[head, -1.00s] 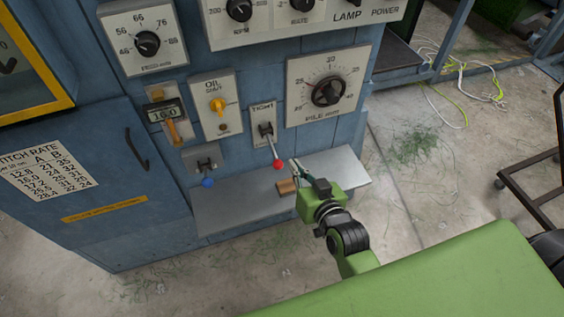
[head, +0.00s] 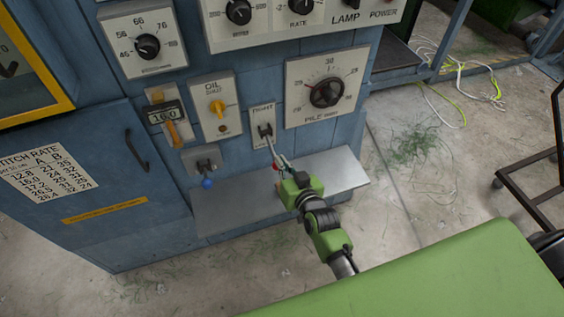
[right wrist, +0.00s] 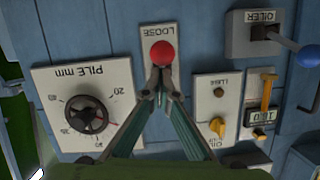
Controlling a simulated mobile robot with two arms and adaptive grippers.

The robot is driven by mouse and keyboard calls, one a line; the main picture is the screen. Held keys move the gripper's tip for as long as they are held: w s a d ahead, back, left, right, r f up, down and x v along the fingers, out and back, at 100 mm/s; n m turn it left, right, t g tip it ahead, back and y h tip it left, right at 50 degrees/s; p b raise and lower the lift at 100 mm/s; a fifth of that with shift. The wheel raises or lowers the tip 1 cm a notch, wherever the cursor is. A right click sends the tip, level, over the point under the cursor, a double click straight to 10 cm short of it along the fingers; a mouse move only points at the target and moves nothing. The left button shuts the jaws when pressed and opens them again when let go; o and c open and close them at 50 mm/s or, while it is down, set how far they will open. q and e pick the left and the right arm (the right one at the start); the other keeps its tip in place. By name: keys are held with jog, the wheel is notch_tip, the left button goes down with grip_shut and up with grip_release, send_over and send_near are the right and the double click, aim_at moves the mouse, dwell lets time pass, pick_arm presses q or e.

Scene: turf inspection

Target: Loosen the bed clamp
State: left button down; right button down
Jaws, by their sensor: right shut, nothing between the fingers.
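The bed clamp looks to be the lever on a small pale plate (head: 262,124) of the blue machine, with TIGHT lettered at its top. In the right wrist view, which is upside down, the plate (right wrist: 157,28) reads LOOSE at its lower end. The lever slants down and outward to a red ball knob (right wrist: 162,53). My right gripper (head: 280,162) is shut and empty, its fingertips at the knob; I cannot tell whether they touch. In the wrist view the fingertips (right wrist: 160,80) appear just above the knob on the machine. My left gripper is not in view.
A blue-knobbed lever (head: 207,183) and the oil plate (head: 215,105) lie left of the clamp; the pile dial (head: 327,92) lies right. A metal shelf (head: 345,173) juts out below. A green surface (head: 430,275) fills the front right.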

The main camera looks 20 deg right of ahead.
notch_tip(320, 180, down, 4)
jog(key=shift+w+f+b, duration=0.1)
jog(key=shift+b, duration=0.55)
jog(key=shift+f, duration=0.1)
